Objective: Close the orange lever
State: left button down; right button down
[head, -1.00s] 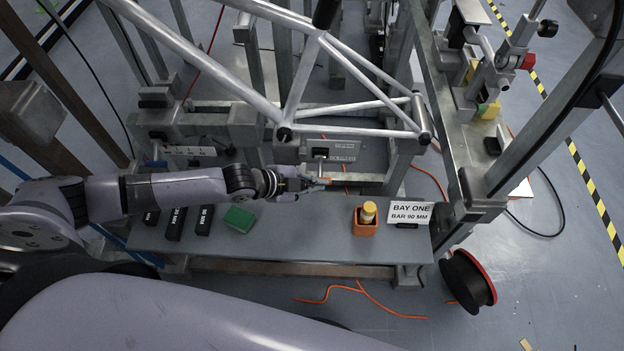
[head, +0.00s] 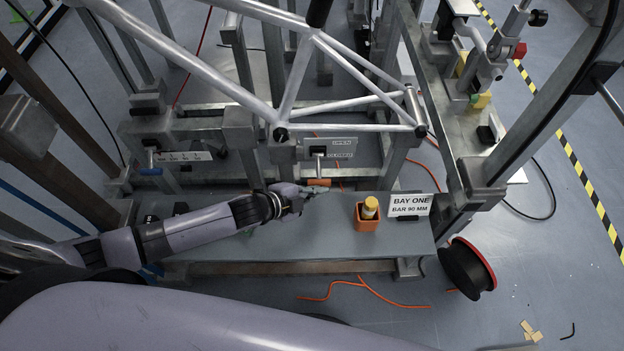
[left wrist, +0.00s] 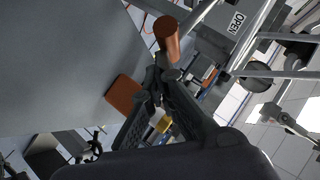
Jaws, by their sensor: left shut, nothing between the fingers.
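The orange lever (head: 318,182) hangs down from a plate marked OPEN and CLOSED (head: 331,148) on the metal fixture below the white tube frame. Its orange grip points toward the near side. My left gripper (head: 312,190) is shut and empty, just below and beside the orange grip in the head view. In the left wrist view the orange grip (left wrist: 167,38) stands just beyond the shut fingertips (left wrist: 157,74); I cannot tell whether they touch. The OPEN label (left wrist: 236,23) shows to its right. My right gripper is not in view.
An orange box (head: 367,216) with a yellow-topped item stands on the grey bench (head: 290,240), right of my gripper. A BAY ONE sign (head: 410,205) stands beside it. Frame tubes (head: 295,85) and posts crowd the space above. The bench front is clear.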

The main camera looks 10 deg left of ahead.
pick_arm(q)
notch_tip(320, 180, down, 3)
jog(key=shift+w+d+b, duration=0.1)
jog(key=shift+w+b, duration=0.05)
jog(key=shift+b, duration=0.35)
jog(key=shift+w+f+b, duration=0.2)
jog(key=shift+f+b, duration=0.15)
jog(key=shift+f, duration=0.4)
dwell(0.6)
jog(key=shift+r+p, duration=0.85)
jog(key=shift+p, duration=0.05)
